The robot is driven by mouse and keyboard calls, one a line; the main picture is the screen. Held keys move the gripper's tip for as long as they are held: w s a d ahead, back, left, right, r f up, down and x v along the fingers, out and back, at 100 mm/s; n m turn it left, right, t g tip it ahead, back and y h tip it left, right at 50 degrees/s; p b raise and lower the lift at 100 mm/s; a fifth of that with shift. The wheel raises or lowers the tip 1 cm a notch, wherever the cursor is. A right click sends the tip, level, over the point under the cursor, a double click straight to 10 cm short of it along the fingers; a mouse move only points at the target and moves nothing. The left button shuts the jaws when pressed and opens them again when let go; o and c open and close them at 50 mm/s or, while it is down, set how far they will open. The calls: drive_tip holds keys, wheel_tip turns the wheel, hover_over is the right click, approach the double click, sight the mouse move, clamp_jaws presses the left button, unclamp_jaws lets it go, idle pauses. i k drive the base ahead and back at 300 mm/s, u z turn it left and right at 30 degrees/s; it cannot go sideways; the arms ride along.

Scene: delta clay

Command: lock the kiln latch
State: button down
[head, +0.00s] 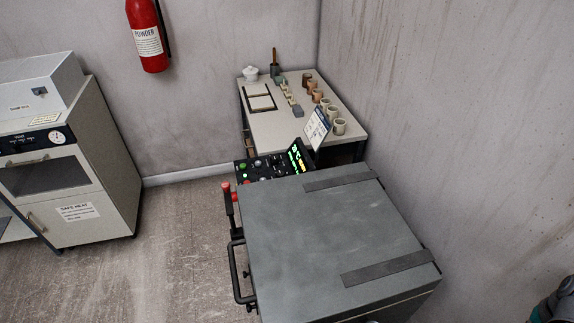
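The kiln (310,235) is a grey box with a flat lid and two dark strips across it, in the lower middle of the head view. Its lid appears to lie flat and closed. A black bar handle (237,272) is on its left side. An upright dark lever with a red tip (227,194) stands at its far left corner. Small dark fittings sit beside the handle. I cannot tell which of these is the latch, or how it is set.
A control panel (262,166) with a lit display stands behind the kiln. Beyond it, a table (287,125) holds cups and tools. A white oven cabinet (72,190) stands at left. A fire extinguisher (148,38) hangs on the wall. Floor (170,250) left of the kiln is clear.

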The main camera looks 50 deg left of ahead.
sight(225, 185)
drive_tip(key=u, duration=0.05)
drive_tip(key=k, duration=2.2)
drive_tip(key=u, duration=1.2)
drive_tip(key=i, duration=1.15)
drive_tip(key=z, duration=0.05)
